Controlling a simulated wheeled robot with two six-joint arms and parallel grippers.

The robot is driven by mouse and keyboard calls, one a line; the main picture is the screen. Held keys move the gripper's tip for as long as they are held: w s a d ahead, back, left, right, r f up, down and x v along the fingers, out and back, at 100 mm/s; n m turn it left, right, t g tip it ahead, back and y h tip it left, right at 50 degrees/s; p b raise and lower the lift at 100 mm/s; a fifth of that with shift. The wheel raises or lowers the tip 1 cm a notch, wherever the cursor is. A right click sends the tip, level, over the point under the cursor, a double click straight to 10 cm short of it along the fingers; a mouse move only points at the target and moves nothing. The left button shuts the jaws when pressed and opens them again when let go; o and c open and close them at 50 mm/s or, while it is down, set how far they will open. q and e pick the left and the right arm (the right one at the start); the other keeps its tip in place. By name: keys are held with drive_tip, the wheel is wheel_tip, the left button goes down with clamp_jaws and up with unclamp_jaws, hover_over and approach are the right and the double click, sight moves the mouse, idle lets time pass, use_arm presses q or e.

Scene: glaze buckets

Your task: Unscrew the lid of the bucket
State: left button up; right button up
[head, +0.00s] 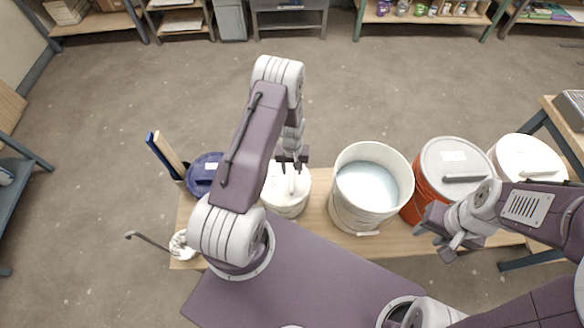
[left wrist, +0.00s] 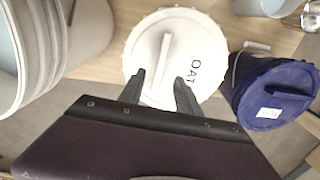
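A white bucket (head: 287,205) stands on the wooden bench under my left gripper (head: 291,164). Its white lid (left wrist: 185,40) is on, with a raised bar (left wrist: 162,62) across it and dark letters reading "OAT". In the left wrist view, my left gripper (left wrist: 159,77) has its two dark fingers apart, one on either side of the bar's near end. I cannot tell whether they touch it. In the head view my arm partly hides this lid. My right gripper (head: 449,236) hangs empty in front of the orange bucket, its fingers apart.
Along the bench (head: 316,222) stand a blue-lidded bucket (head: 206,172), an open white bucket (head: 367,186) of pale liquid, an orange bucket (head: 433,182) with a grey-white lid, and another white-lidded bucket (head: 527,156). A holder with sticks (head: 168,152) is at left.

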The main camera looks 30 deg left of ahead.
sight(292, 179)
use_arm(q)
drive_tip(key=shift+f+b, duration=2.6)
drive_tip(key=shift+f, duration=0.95)
drive_tip(key=shift+s, duration=0.1)
clamp_jaws()
drive_tip(key=shift+s, duration=0.1)
